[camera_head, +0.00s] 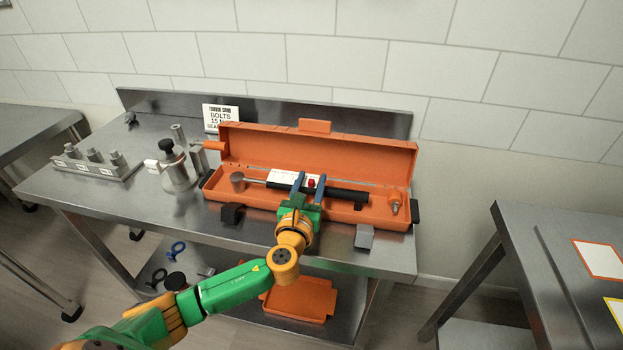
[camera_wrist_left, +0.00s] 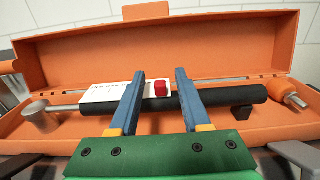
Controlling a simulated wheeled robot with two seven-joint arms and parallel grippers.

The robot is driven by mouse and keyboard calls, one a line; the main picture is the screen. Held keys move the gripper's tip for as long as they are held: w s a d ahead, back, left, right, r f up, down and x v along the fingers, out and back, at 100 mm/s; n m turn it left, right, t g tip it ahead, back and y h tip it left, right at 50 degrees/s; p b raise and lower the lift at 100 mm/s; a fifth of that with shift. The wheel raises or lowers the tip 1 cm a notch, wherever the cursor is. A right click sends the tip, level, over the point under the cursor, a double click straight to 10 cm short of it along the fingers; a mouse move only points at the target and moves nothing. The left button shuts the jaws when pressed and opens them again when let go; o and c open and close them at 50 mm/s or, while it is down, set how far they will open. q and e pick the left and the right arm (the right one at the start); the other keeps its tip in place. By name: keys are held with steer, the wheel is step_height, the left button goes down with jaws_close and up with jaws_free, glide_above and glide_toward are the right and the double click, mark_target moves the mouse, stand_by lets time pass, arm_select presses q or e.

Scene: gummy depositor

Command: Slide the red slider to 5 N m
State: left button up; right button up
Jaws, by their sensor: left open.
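The red slider (camera_head: 311,183) is a small red block on the white scale plate (camera_head: 283,177) of a torque wrench, near the plate's right end. The wrench, with its black handle (camera_head: 347,194), lies in an open orange case (camera_head: 245,148). The scale's markings are too small to read. My right gripper is out of view.
The case stands on a steel table (camera_head: 130,195). To its left are a metal device with a black knob (camera_head: 167,147), a sign (camera_head: 220,115) and a block with several sockets (camera_head: 95,165). Another steel table (camera_head: 560,230) stands at the right.

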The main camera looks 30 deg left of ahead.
arm_select(q)
steer(key=shift+w+a+f, duration=0.1)
steer(key=shift+w+f, duration=0.05)
steer(key=shift+w, duration=0.3)
steer(key=shift+s, duration=0.2)
jaws_close()
stand_by(0.9)
